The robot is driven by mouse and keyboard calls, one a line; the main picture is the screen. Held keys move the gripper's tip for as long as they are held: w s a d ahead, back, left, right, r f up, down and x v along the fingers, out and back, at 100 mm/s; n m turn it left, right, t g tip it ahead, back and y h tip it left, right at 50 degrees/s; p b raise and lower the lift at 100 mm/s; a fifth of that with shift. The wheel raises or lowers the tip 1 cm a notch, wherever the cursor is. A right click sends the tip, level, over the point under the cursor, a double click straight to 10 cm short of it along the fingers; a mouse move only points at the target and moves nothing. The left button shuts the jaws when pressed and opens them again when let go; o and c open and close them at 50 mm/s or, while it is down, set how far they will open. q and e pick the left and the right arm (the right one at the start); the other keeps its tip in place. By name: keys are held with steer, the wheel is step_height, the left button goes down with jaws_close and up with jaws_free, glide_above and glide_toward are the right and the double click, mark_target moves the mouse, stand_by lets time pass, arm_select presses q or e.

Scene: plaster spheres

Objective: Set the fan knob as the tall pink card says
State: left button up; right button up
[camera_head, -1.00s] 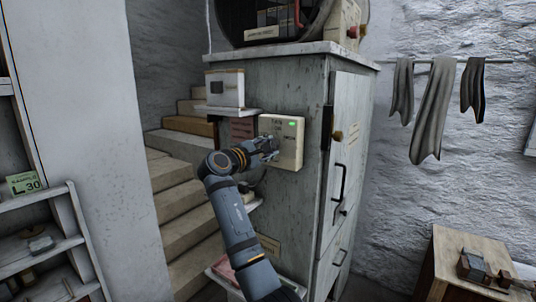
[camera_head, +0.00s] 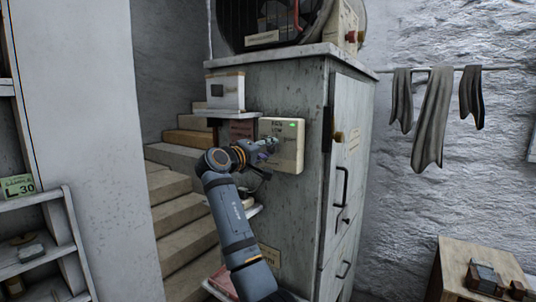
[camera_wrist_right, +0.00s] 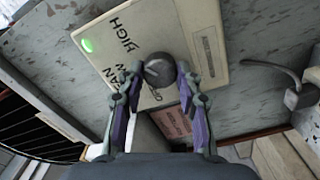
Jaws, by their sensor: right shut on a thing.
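The cream fan control box (camera_head: 287,160) is on the side of the grey cabinet, with a green light lit. In the right wrist view the box (camera_wrist_right: 215,75) carries printed words, including HIGH, around a round grey knob (camera_wrist_right: 159,68). My right gripper (camera_head: 266,146) is at the front of the box. In the wrist view its fingers (camera_wrist_right: 158,80) are on both sides of the knob, shut on it. The knob's pointer setting is unclear. A reddish-pink card (camera_head: 241,130) is left of the box; its text is too small to read. My left gripper is out of view.
The round dark fan housing (camera_head: 277,18) stands on the cabinet top. A small shelf with a white box (camera_head: 226,91) is left of the control box. Stairs (camera_head: 180,215) lie behind my arm. The cabinet door (camera_head: 345,200) has protruding handles.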

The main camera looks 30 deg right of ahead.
steer(key=shift+f+m, duration=0.25)
steer(key=shift+m, duration=0.35)
steer(key=o, duration=1.2)
steer(key=shift+a+r, duration=0.1)
steer(key=shift+r, duration=0.05)
steer(key=shift+c, duration=0.2)
steer(key=v, duration=1.2)
